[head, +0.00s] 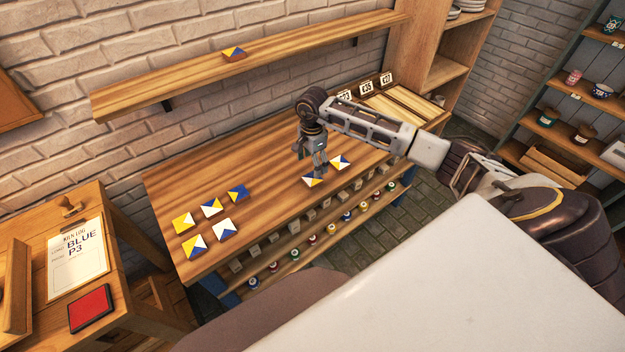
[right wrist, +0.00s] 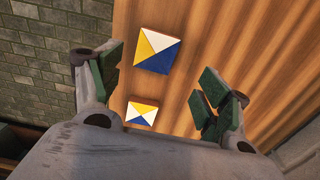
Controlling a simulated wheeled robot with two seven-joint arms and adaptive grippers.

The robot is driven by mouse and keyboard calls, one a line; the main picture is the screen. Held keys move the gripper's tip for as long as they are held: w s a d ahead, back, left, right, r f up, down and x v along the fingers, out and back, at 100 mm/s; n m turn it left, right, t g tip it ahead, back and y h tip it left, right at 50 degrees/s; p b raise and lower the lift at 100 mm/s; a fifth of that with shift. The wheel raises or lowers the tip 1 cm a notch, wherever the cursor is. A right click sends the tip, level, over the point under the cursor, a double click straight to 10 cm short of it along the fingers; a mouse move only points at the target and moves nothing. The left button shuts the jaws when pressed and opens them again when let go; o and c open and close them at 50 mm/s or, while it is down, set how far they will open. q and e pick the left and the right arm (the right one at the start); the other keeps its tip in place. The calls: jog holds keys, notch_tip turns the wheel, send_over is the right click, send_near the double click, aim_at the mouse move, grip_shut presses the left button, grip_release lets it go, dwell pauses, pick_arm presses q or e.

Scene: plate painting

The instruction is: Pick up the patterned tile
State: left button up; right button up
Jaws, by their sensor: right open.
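Two patterned tiles in yellow, blue and white lie near the table's front edge in the head view, one tile (head: 313,181) just below my right gripper (head: 312,162) and another tile (head: 340,162) to its right. In the right wrist view my right gripper (right wrist: 160,82) is open and empty. One tile (right wrist: 158,49) shows near the fingertips and a second tile (right wrist: 141,114) shows between the fingers, nearer the palm. Both lie on the wood, apart from the fingers. I cannot tell which tile matches which across views. My left gripper is not in view.
Several more tiles (head: 211,207) lie at the table's left end. A wall shelf (head: 160,85) behind holds one tile (head: 233,54). The table's middle is bare.

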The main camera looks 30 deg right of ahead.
aim_at(312, 178)
jog(key=shift+f, duration=0.7)
jog(key=shift+s+a+f+p, duration=0.15)
jog(key=shift+s+f+p, duration=0.15)
jog(key=shift+f, duration=0.4)
notch_tip(312, 178, down, 2)
jog(key=shift+s+a+f+p, duration=0.1)
jog(key=shift+f+p, duration=0.15)
jog(key=shift+p, duration=0.1)
jog(key=shift+f, duration=0.6)
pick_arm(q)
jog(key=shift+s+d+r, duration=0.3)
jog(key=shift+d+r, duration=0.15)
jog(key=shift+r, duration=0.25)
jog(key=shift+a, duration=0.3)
pick_arm(e)
jog(key=shift+c, duration=0.2)
jog(key=c, duration=1.1)
